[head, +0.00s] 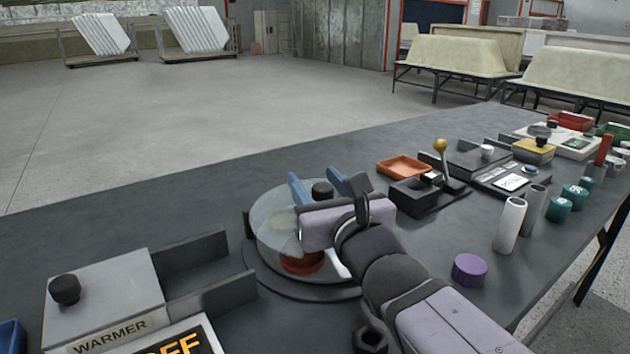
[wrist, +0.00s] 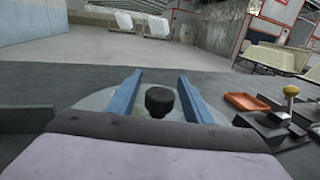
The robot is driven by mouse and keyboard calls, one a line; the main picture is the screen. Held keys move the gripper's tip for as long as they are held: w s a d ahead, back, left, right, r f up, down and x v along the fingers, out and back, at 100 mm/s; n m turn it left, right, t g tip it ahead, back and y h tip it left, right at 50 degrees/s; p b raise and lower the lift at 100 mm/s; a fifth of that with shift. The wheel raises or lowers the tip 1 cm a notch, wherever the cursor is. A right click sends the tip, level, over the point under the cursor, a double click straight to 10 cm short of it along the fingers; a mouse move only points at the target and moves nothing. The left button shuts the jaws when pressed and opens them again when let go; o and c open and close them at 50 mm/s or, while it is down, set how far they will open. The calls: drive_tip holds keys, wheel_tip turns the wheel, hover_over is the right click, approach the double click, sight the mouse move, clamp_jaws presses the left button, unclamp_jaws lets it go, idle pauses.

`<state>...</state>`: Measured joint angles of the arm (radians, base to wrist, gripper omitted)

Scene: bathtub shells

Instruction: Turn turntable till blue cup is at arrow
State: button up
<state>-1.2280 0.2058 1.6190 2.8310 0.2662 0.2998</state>
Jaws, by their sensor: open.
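The turntable (head: 270,222) is a pale round disc on a dark base, partly covered by my arm. A black knob (head: 322,190) stands on its far side. My gripper (head: 313,174) is open, with one blue finger on each side of the knob. The wrist view shows the knob (wrist: 160,101) between the fingers, with a gap on both sides. A red-orange round item (head: 301,263) shows at the disc's near side, with a pale patch beside it. I cannot make out a blue cup or an arrow; my arm hides part of the disc.
A warmer box (head: 105,297) with a black knob stands at left. An orange tray (head: 404,167) and a lever box (head: 428,194) stand right of the turntable. A purple cylinder (head: 469,270) and a white tube (head: 510,225) stand nearer right. The table's far left is clear.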

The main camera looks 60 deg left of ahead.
sight(327, 196)
drive_tip(key=shift+b+v, duration=0.3)
drive_tip(key=shift+v, duration=3.1)
